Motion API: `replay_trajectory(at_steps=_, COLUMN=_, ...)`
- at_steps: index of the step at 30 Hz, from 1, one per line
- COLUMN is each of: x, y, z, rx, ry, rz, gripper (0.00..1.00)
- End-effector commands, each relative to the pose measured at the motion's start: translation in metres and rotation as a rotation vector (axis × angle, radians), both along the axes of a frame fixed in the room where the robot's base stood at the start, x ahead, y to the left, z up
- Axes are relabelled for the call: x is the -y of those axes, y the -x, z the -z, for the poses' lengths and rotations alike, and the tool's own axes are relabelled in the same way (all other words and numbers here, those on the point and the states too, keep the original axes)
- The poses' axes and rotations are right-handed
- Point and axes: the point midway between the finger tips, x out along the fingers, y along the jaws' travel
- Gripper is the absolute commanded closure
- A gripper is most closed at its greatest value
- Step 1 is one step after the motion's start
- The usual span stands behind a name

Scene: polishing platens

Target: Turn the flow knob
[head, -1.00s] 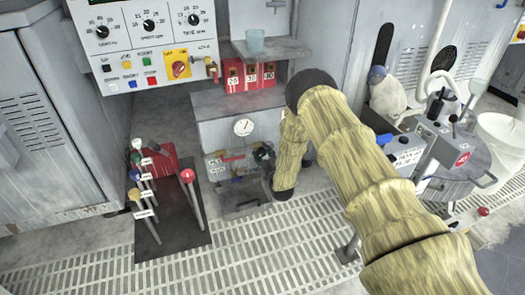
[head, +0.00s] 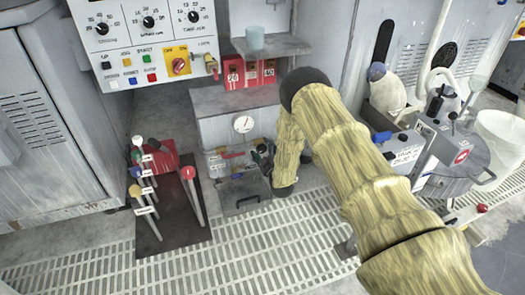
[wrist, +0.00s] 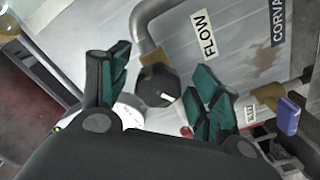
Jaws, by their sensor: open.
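The flow knob (wrist: 157,86) is a round black knob with a white mark. It sits beside the FLOW label (wrist: 209,35) on a grey panel in the wrist view. My gripper (wrist: 170,80) is open, with its green-padded fingers on either side of the knob. A gap shows between the knob and each finger. In the head view my gripper (head: 262,155) is a small dark shape at the front of the grey unit, and the knob is hidden or too small to make out there.
A pipe (wrist: 145,32) bends close to the knob. A blue-handled valve (wrist: 289,116) sits to the right in the wrist view. In the head view, several levers (head: 150,190) stand on a dark plate at left, and a pressure gauge (head: 242,124) is above the gripper.

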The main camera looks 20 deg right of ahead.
Motion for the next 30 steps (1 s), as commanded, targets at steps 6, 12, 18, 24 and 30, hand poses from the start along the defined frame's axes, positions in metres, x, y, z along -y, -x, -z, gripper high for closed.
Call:
replay_trajectory(at_steps=6, x=0.000, y=0.004, z=0.000, rx=0.000, ry=0.000, rz=0.000, gripper=0.37)
replay_trajectory(at_steps=12, x=0.001, y=0.031, z=0.001, rx=-0.003, ry=-0.001, rz=0.000, gripper=0.37)
replay_trajectory(at_steps=18, x=0.002, y=0.068, z=0.001, rx=-0.003, ry=0.000, rz=0.000, gripper=0.37)
replay_trajectory(at_steps=24, x=0.003, y=0.099, z=0.000, rx=-0.001, ry=-0.001, rz=0.000, gripper=0.37)
replay_trajectory(at_steps=30, x=0.004, y=0.116, z=0.000, rx=-0.001, ry=-0.001, rz=0.000, gripper=0.37)
